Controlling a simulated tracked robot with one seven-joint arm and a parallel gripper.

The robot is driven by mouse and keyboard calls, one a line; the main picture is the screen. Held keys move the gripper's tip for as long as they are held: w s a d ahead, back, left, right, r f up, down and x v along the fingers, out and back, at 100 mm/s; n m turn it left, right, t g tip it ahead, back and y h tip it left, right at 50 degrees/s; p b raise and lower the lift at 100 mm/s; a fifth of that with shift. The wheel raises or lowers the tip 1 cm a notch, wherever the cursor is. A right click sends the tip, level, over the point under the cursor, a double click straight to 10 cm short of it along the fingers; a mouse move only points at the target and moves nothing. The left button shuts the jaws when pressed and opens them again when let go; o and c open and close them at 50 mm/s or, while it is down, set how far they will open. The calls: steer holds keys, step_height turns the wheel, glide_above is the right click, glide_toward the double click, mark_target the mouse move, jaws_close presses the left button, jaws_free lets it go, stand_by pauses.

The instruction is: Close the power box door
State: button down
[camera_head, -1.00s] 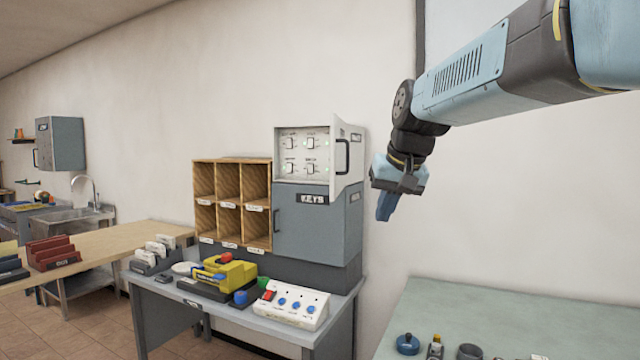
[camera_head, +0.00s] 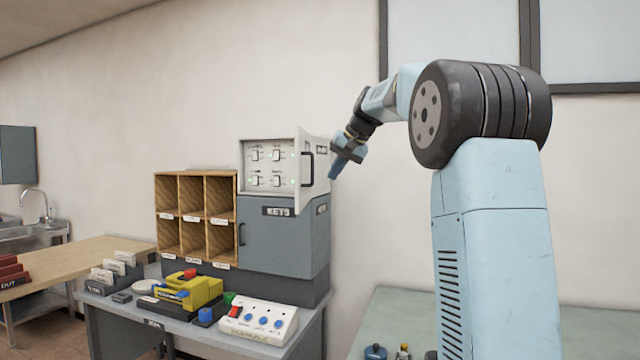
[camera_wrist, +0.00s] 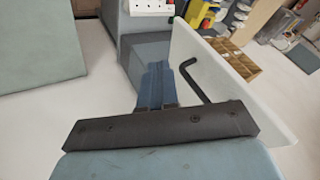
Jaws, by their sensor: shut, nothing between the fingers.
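The white power box (camera_head: 268,167) stands on top of the grey key cabinet, with its switches showing. My gripper (camera_head: 335,174) is shut and empty, just right of the door at about handle height. In the wrist view, the door (camera_wrist: 215,85) is a white panel right of my gripper (camera_wrist: 158,72), with its black handle (camera_wrist: 195,78) close to the fingers. I cannot tell whether the fingers touch the door.
The grey key cabinet (camera_head: 285,237) is below the box, beside wooden pigeonholes (camera_head: 193,222). A yellow device (camera_head: 190,289) and a white button panel (camera_head: 258,321) lie on the desk in front. A green-grey table (camera_head: 395,305) is at the right.

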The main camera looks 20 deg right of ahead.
glide_toward(300, 207)
step_height(300, 207, down, 4)
steer(key=w+d, duration=0.1)
steer(key=d, duration=0.2)
steer(key=shift+w+a+r, duration=0.1)
steer(key=shift+w+a, duration=0.15)
steer(key=shift+a, duration=0.5)
steer(key=shift+w+a, duration=0.3)
steer(key=shift+a, duration=0.4)
steer(key=shift+w+a, duration=0.25)
steer(key=shift+a, duration=0.5)
